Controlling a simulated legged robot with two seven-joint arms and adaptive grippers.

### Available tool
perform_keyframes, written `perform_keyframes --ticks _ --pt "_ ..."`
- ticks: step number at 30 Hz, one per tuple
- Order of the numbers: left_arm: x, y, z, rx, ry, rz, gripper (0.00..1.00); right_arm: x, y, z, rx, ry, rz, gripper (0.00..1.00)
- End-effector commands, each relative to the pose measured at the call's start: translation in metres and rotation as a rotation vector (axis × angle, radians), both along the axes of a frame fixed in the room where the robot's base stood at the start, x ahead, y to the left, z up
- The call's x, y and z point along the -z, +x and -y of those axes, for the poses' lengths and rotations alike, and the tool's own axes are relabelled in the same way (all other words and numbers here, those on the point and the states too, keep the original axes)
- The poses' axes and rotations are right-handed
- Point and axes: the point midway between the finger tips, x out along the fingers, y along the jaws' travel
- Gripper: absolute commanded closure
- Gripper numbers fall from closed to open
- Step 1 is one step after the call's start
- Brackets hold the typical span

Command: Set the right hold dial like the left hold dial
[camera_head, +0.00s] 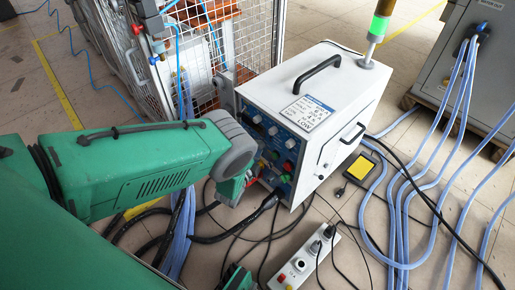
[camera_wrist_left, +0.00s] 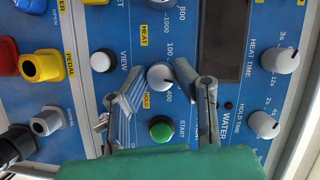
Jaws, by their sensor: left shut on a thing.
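The heater (camera_head: 330,110) is a white box with a blue front panel of dials and buttons. In the left wrist view, my left gripper (camera_wrist_left: 160,72) has its two fingers on either side of a white-grey dial (camera_wrist_left: 160,77) and is shut on it. A small yellow label, apparently HOLD, is beside this dial. The HOLD TIME dial (camera_wrist_left: 263,124) stands free to the right, below the HEAT TIME dial (camera_wrist_left: 281,60). The exact pointer settings are too small to read. In the head view, my left gripper (camera_head: 248,180) is at the panel, mostly hidden by its arm.
A green button (camera_wrist_left: 161,129) sits close below the gripped dial. A dark display (camera_wrist_left: 220,50) and a white button (camera_wrist_left: 102,61) flank the fingers. A wire cage (camera_head: 240,45) stands behind the heater's left side. Cables and a power strip (camera_head: 300,265) lie on the floor.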

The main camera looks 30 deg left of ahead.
Motion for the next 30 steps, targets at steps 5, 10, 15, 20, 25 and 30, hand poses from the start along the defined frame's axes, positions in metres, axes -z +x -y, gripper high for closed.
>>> perform_keyframes --ticks 5,10,15,20,25,30 --pt "0.0041 -0.0020 0.0058 0.009 0.091 0.026 1.00 0.0002 0.0000 0.0000 0.000 0.000 0.000 0.60" --pt "0.0051 -0.0024 0.0059 0.009 0.149 0.044 1.00 0.0003 0.0000 0.0000 0.000 0.000 0.000 0.60" --pt "0.0052 -0.0020 0.0065 0.010 0.177 0.053 1.00 0.0003 0.0000 0.0000 0.000 0.000 0.000 0.60" --pt "0.0056 -0.0023 0.0068 0.011 0.185 0.055 1.00 0.0003 0.0000 0.0000 0.000 0.000 0.000 0.60" --pt "0.0061 -0.0026 0.0070 0.012 0.185 0.054 1.00 0.0004 0.0000 0.0000 0.000 0.000 0.000 0.60" --pt "0.0066 -0.0028 0.0069 0.011 0.184 0.053 0.56 0.0004 0.0001 0.0000 0.000 0.000 0.000 0.60"
